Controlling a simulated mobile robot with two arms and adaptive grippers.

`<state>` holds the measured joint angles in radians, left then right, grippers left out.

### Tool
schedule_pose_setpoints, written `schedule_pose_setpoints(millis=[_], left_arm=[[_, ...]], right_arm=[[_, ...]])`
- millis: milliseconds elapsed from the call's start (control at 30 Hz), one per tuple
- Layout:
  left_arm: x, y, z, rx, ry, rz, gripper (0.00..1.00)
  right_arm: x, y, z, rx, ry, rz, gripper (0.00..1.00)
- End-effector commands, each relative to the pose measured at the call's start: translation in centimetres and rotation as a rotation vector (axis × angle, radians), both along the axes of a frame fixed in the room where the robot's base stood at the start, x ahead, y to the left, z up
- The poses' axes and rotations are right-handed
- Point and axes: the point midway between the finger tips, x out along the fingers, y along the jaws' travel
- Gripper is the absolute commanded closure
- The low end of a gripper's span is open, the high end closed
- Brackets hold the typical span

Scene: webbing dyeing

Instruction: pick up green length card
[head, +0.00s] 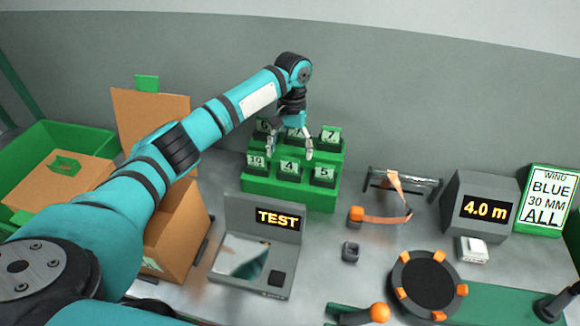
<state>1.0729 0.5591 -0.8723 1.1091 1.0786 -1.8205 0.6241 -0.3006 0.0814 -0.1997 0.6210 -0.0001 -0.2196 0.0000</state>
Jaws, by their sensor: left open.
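Several small dark cards with pale green number labels stand in two rows in a green stepped rack (290,196). The front row shows the 10 card (256,161), the 4 card (289,168) and the 5 card (324,172). The back row shows the 6 card (263,126), a middle card partly hidden by my gripper, and the 7 card (330,134). My left gripper (289,154) is open and points down over the rack, its fingers spread around the middle column. I see nothing held between them. My right gripper is not in view.
A grey TEST device (257,246) stands in front of the rack. Right of it are a holder with orange webbing (393,190), a 4.0 m display (484,205), a WIND sign (547,200) and a round black reel (427,282). Cardboard boxes (178,228) and a green bin (78,135) are left.

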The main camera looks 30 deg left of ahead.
Motion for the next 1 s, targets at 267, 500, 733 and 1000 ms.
schedule_pose_setpoints(millis=[267, 500, 733, 1000], left_arm=[[-0.5, -0.2, -3.8, 0.0, 0.003, 0.001, 0.21], [-0.5, -0.2, -4.2, 0.0, 0.001, 0.0, 0.21], [-0.5, -0.2, -4.2, 0.001, 0.001, 0.0, 0.46], [-0.5, -0.2, -4.2, 0.001, 0.001, 0.0, 0.72]], right_arm=[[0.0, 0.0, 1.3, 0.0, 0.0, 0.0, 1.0], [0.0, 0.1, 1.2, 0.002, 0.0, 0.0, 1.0], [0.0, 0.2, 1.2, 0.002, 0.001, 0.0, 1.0], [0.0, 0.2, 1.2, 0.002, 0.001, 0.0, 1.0]])
